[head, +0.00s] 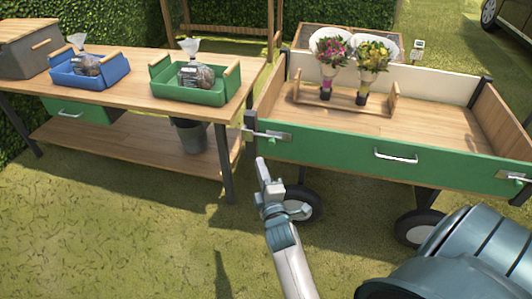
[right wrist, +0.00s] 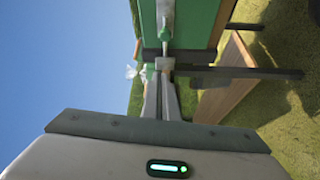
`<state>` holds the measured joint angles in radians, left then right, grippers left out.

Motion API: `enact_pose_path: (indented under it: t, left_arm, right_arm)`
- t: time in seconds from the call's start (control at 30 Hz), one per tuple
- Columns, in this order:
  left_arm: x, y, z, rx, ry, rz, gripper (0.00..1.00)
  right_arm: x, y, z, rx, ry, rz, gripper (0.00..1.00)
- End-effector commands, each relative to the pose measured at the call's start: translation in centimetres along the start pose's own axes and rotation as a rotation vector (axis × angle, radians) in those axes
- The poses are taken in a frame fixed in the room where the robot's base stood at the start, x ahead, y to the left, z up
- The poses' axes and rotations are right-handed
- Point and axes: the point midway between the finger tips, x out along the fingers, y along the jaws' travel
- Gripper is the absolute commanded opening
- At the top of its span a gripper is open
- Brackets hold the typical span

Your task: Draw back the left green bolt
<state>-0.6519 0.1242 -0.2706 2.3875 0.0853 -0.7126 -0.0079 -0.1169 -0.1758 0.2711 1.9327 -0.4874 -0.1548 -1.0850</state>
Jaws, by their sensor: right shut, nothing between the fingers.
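The left green bolt (head: 267,135) is a silver rod with a small green knob, at the left end of the cart's green front board (head: 335,160). In the right wrist view the bolt (right wrist: 166,32) shows at the top, just beyond the fingers. My right gripper (head: 262,168) is shut and empty, a little below the bolt in the head view. In the right wrist view my right gripper (right wrist: 161,80) points toward the bolt rod; I cannot tell whether its tips touch it. My left gripper is not in view.
The cart holds two bouquets (head: 330,50) in a wooden rack. A second bolt (head: 514,177) is at the board's right end, and a handle (head: 396,156) is mid-board. A wooden table (head: 135,92) with blue and green trays stands left. Grass in front is open.

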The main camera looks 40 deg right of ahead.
Motion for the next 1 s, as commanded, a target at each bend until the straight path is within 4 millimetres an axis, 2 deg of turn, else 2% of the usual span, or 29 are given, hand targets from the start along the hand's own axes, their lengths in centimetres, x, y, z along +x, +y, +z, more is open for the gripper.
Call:
enact_pose_path:
  t: [0.47,0.67,1.0]
  left_arm:
    - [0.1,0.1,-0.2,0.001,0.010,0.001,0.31]
    - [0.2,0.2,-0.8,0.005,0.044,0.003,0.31]
    - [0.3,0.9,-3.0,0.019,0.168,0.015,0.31]
  right_arm:
    - [0.7,-0.1,0.0,0.002,0.001,-0.002,0.00]
    - [2.7,0.0,0.0,0.001,0.002,0.000,0.00]
    - [8.1,-0.1,-0.1,0.003,0.002,-0.001,0.00]
